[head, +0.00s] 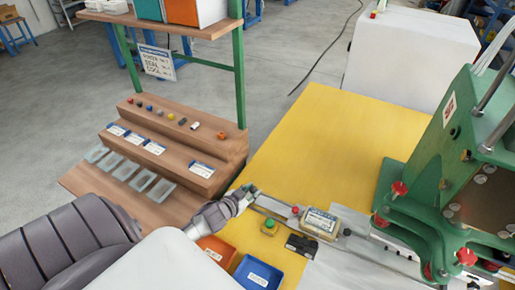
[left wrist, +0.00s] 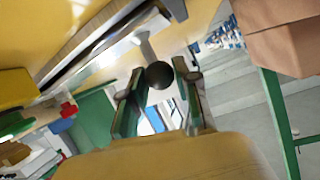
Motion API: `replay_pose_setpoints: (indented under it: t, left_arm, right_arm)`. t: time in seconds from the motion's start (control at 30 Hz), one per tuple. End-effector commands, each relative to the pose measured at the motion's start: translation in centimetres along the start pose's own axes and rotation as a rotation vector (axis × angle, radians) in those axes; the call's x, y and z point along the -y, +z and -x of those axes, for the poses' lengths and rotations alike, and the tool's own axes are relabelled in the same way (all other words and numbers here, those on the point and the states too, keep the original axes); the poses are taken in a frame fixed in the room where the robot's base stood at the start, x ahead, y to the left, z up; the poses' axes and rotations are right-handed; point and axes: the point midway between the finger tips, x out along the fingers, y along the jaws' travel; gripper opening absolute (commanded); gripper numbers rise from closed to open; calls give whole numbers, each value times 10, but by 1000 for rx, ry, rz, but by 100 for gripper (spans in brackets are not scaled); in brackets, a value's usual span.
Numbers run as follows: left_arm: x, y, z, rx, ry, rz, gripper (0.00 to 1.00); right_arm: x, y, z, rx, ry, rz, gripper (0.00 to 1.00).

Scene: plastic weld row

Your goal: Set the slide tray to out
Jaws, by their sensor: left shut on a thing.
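The slide tray's metal rails (head: 275,207) run across the yellow bench top toward the green press. A beige labelled block (head: 318,223) sits on the slide, outside the press at its left. My left gripper (head: 249,191) is at the left end of the rails. In the left wrist view a black ball knob (left wrist: 159,75) on a metal rod lies between the two fingers of my left gripper (left wrist: 160,98), which is shut on it. The knob is hidden in the head view. My right gripper is not in view.
The green press (head: 450,170) with red knobs stands at the right. A green button box (head: 269,227) and a black device (head: 302,246) sit beside the slide. Orange and blue bins (head: 258,274) lie in front. A stepped wooden rack (head: 180,140) stands left. The yellow bench behind is clear.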

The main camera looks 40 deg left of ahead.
Motion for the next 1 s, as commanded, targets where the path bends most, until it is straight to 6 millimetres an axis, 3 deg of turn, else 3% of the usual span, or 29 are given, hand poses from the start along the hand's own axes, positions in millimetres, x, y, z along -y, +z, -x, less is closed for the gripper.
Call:
replay_pose_setpoints:
  t: [0.37, 0.4, 0.53, 0.83, 1.0]
  left_arm:
    - [7, 1, 0, 5, -9, -4, 0]
    - [7, 2, 0, 5, -9, -4, 37]
    - [6, 2, 0, 5, -8, -4, 56]
    - [4, 2, 2, 4, -5, -2, 56]
    - [4, 3, 20, 5, -4, -3, 56]
  right_arm:
    - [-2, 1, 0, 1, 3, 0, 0]
    - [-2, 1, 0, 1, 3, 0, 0]
    - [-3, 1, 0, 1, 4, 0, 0]
    - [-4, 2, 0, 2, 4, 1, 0]
    - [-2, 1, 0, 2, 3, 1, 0]
